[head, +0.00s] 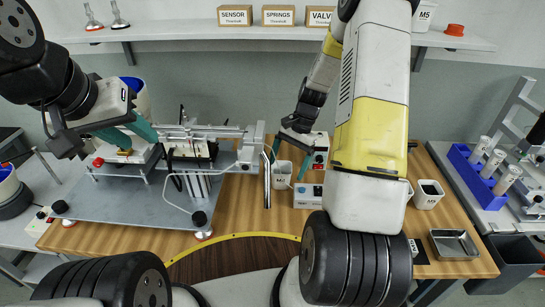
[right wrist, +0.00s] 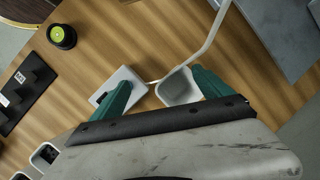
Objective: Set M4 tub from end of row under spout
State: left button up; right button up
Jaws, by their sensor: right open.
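My right gripper (head: 288,157) is open above this tub. In the right wrist view, a white open tub (right wrist: 178,88) lies between the green fingers, closer to the right one; I cannot tell whether either finger touches it. Another tub (head: 430,192) stands further right, beside one mostly hidden by my right arm. My left gripper (head: 126,136) is at the gantry's left end; its grip is unclear. I cannot identify the spout with certainty.
The gantry's grey plate (head: 130,200) fills the table's left. A metal tray (head: 453,243) lies at the right. A pale bent tube (right wrist: 213,38) passes close to the right gripper. A blue rack (head: 480,178) stands on the right side table. A shelf (head: 180,31) runs behind.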

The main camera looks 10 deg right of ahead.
aim_at(275, 175)
jog(key=w+d+f+m+t+y, duration=0.1)
jog(key=m+y, duration=0.1)
jog(key=m, duration=0.2)
jog(key=d+f+m+t+y, duration=0.1)
jog(key=m+t+y, duration=0.1)
jog(key=m, duration=0.2)
jog(key=w+d+f+m+t+y, duration=0.1)
jog(key=f+m+y, duration=0.1)
jog(key=m, duration=0.1)
jog(key=shift+w+d+m, duration=0.1)
jog(key=shift+w+m, duration=0.2)
jog(key=shift+m, duration=0.1)
jog(key=shift+w+a+f+t+y, duration=0.1)
jog(key=shift+a+f+t+y, duration=0.15)
jog(key=shift+f, duration=0.2)
jog(key=x, duration=0.7)
jog(key=shift+w+a+r, duration=0.15)
jog(key=shift+w+a, duration=0.1)
jog(key=c, duration=1.6)
